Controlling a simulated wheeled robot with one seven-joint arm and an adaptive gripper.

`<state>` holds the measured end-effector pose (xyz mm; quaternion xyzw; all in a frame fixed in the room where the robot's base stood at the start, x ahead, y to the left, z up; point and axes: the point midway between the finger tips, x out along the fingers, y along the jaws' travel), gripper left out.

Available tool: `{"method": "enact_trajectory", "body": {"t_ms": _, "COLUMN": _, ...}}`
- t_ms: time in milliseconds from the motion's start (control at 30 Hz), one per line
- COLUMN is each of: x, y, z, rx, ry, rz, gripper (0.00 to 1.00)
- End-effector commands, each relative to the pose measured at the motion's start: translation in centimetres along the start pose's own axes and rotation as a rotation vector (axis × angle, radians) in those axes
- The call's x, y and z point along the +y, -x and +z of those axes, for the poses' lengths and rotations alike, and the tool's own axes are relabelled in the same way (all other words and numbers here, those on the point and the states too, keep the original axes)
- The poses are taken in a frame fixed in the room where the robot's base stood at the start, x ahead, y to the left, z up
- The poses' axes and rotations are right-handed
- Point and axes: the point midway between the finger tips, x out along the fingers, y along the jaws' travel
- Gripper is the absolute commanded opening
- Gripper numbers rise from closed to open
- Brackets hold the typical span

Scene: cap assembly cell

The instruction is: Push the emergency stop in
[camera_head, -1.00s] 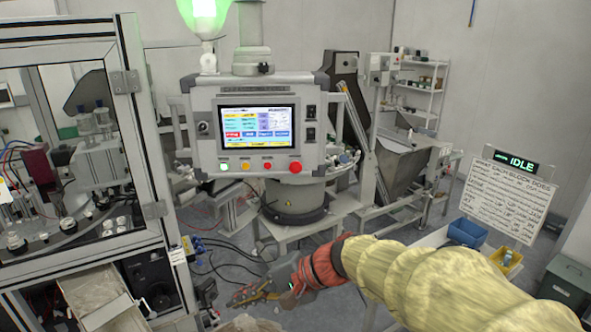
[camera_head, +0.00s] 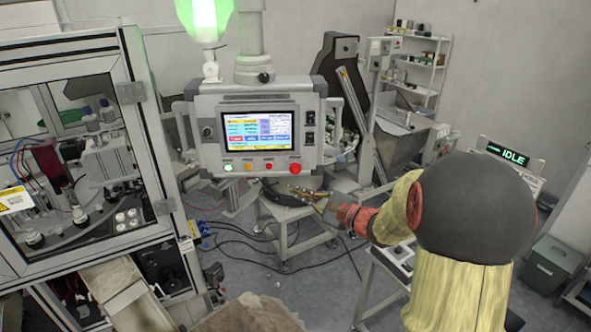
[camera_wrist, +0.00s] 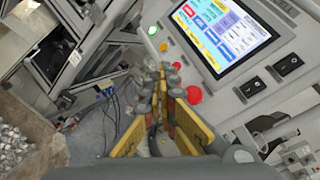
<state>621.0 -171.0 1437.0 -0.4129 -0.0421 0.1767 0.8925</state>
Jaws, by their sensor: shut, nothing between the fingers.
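The emergency stop is the large red button (camera_head: 295,168) at the right end of the button row on the control panel (camera_head: 210,158). It also shows in the wrist view (camera_wrist: 194,94), just right of my fingers. My gripper (camera_head: 292,189) is shut and empty, just below the panel's lower edge in the head view. In the wrist view its fingertips (camera_wrist: 170,72) point toward the button row and overlap part of the panel. They look apart from the emergency stop, but the exact gap cannot be told.
A green button (camera_head: 228,168), an orange one (camera_head: 248,167) and a small red one (camera_head: 268,166) sit left of the emergency stop. The touchscreen (camera_head: 257,131) is above. A framed machine (camera_head: 150,130) stands left.

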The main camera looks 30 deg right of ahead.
Motion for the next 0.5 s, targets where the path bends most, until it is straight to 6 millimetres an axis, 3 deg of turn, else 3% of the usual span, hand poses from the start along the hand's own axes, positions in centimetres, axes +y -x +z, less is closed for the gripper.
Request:
{"method": "enact_trajectory", "body": {"t_ms": 267, "x": -0.6, "y": -0.8, "z": -0.5, "rx": -0.001, "ry": 0.000, "rz": 0.002, "gripper": 0.00}}
{"method": "enact_trajectory", "body": {"t_ms": 500, "x": -2.3, "y": -3.0, "z": -2.0, "rx": -0.001, "ry": -0.001, "rz": 0.002, "gripper": 0.00}}
